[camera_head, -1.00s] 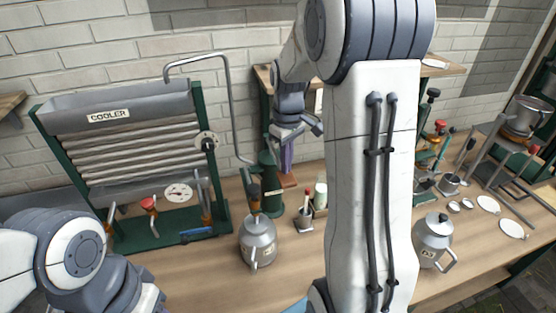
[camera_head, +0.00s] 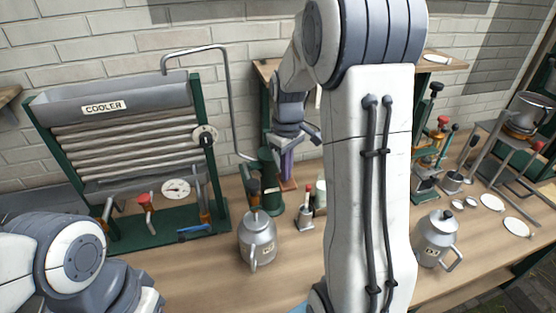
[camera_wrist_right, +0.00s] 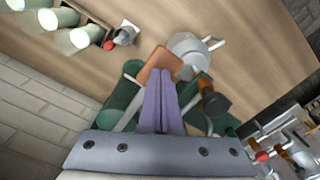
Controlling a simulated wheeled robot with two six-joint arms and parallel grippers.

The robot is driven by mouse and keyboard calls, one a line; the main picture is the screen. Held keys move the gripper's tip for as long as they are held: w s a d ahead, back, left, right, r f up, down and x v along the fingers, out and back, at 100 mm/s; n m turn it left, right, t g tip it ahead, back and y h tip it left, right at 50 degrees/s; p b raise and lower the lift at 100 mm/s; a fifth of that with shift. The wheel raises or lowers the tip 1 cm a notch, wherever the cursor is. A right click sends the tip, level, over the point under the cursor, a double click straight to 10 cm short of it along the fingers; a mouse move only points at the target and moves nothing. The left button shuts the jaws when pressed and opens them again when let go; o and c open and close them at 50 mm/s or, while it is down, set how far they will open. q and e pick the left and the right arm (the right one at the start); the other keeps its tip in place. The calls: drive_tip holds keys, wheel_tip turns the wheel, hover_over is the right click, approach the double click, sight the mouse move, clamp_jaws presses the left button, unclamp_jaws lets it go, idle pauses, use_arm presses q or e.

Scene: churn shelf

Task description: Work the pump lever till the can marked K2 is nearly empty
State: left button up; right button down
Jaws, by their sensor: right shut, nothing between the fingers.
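The green pump (camera_head: 266,172) stands on the bench right of the cooler, with a bent pipe rising from it over the cooler trough. A black-knobbed lever (camera_head: 253,188) shows at its front; a black and orange handle (camera_wrist_right: 213,100) shows beside my fingers in the wrist view. A lidded metal can (camera_head: 258,240) stands in front of the pump. Another labelled can (camera_head: 436,240) stands to the right; I cannot read either mark surely. My right gripper (camera_head: 287,168), also in the wrist view (camera_wrist_right: 160,105), is shut and empty beside the pump. My left gripper is out of view.
The cooler (camera_head: 130,140) with its trough and pipes stands at the left, with a red-handled tap (camera_head: 145,202) and a dial (camera_head: 176,189) before it. Small jars (camera_head: 319,196) stand near the pump. Several plates and a pot stand far right. Bare bench lies in front.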

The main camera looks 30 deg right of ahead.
wheel_tip(320, 180, down, 7)
drive_tip(key=b, duration=0.4)
wheel_tip(320, 180, up, 12)
drive_tip(key=p, duration=1)
drive_tip(key=shift+f, duration=0.35)
wheel_tip(320, 180, down, 11)
drive_tip(key=b, duration=0.7)
wheel_tip(320, 180, up, 12)
drive_tip(key=p, duration=0.9)
drive_tip(key=shift+f+p, duration=0.25)
drive_tip(key=shift+p, duration=0.15)
drive_tip(key=shift+f, duration=0.2)
